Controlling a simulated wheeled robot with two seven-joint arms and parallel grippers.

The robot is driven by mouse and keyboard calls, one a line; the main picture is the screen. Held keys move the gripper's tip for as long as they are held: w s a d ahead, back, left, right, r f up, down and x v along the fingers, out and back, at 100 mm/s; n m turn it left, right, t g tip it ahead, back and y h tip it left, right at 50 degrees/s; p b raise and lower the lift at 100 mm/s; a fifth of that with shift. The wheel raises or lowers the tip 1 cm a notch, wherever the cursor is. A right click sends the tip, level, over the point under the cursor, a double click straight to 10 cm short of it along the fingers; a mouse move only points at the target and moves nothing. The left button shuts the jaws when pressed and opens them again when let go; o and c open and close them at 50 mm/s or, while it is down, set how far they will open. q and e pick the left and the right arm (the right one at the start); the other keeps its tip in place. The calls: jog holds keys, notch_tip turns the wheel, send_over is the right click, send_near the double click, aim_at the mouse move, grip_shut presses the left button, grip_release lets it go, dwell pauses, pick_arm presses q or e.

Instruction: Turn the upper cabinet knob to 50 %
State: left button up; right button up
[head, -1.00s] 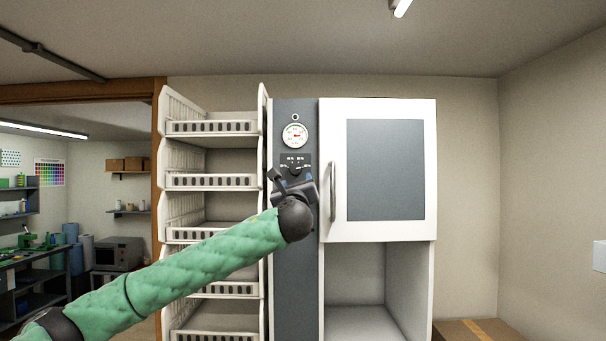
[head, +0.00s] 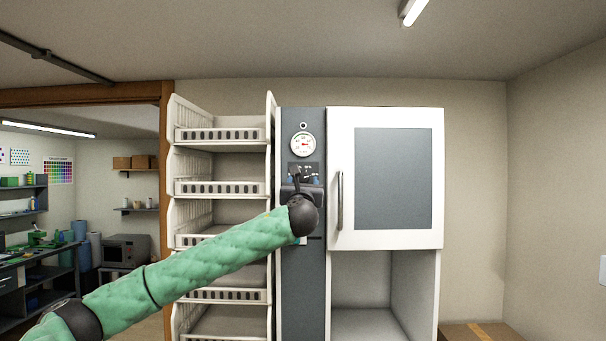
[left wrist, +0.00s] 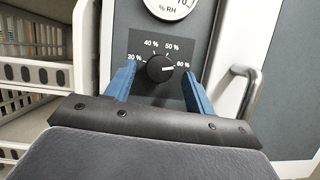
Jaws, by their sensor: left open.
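The upper knob (left wrist: 160,68) is round and black on a dark panel marked 30 % to 60 %. Its white mark points right, close to the 60 % label. My left gripper (left wrist: 158,74) is open, with one blue finger on each side of the knob; I cannot tell whether they touch it. In the head view my left gripper (head: 306,181) is at the dark control column, just below the dial panel (head: 304,168), and the knob is mostly hidden there. My right gripper is not in view.
A round % RH gauge (head: 302,145) sits above the panel. The white cabinet door (head: 435,180) with its vertical handle (head: 340,200) is close on the right. White slatted bins (head: 220,188) stand on the left. An open compartment (head: 362,290) lies below the door.

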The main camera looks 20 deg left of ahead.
pick_arm(q)
jog(key=shift+w+a+r, duration=0.1)
jog(key=shift+w+r, duration=0.2)
jog(key=shift+w, duration=0.35)
jog(key=shift+a+p, duration=0.1)
jog(key=shift+p, duration=0.2)
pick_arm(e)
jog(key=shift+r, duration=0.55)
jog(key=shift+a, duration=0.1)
